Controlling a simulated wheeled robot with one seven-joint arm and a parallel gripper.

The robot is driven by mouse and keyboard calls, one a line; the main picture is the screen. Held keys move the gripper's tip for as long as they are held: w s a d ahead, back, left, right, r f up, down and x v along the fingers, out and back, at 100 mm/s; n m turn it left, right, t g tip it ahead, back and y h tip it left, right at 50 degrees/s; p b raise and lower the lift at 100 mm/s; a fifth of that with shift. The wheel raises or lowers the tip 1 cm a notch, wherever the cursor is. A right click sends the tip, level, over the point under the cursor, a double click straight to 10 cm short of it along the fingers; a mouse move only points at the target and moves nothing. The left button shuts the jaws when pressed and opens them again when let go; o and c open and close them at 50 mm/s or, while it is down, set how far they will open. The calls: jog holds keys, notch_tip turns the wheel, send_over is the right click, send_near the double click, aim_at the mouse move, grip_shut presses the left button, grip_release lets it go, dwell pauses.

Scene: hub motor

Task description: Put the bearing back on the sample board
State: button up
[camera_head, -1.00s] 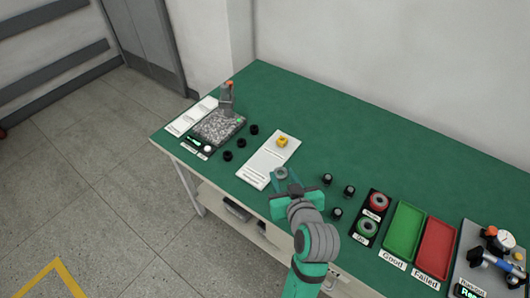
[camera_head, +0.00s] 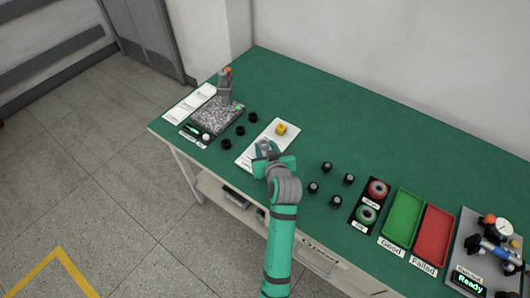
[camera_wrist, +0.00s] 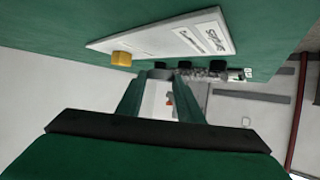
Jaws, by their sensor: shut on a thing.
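The sample board (camera_head: 247,160) is the white plate with printed text lying on the green table; it also shows in the wrist view (camera_wrist: 150,40). A yellow block (camera_head: 281,129) sits toward its far end, and shows in the wrist view (camera_wrist: 121,58). My gripper (camera_head: 264,150) is over the near part of the board. Its fingers are shut on the bearing (camera_head: 264,144), a small grey ring at the fingertips, also in the wrist view (camera_wrist: 160,73). The bearing's height above the board is hard to tell.
Three black parts (camera_head: 240,131) stand left of the board, beside a grey speckled plate (camera_head: 218,118) with an upright device. Several black parts (camera_head: 327,167) stand to the right. Beyond them are two ring gauges (camera_head: 366,214), a green tray (camera_head: 403,218), a red tray (camera_head: 434,236) and a tester (camera_head: 468,283).

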jog(key=shift+w+a+f, duration=0.1)
jog(key=shift+w+f, duration=0.25)
jog(key=shift+f, duration=1.55)
jog(key=shift+f, duration=0.15)
jog(key=o, duration=1.2)
jog(key=shift+c, duration=0.2)
jog(key=v, duration=1.2)
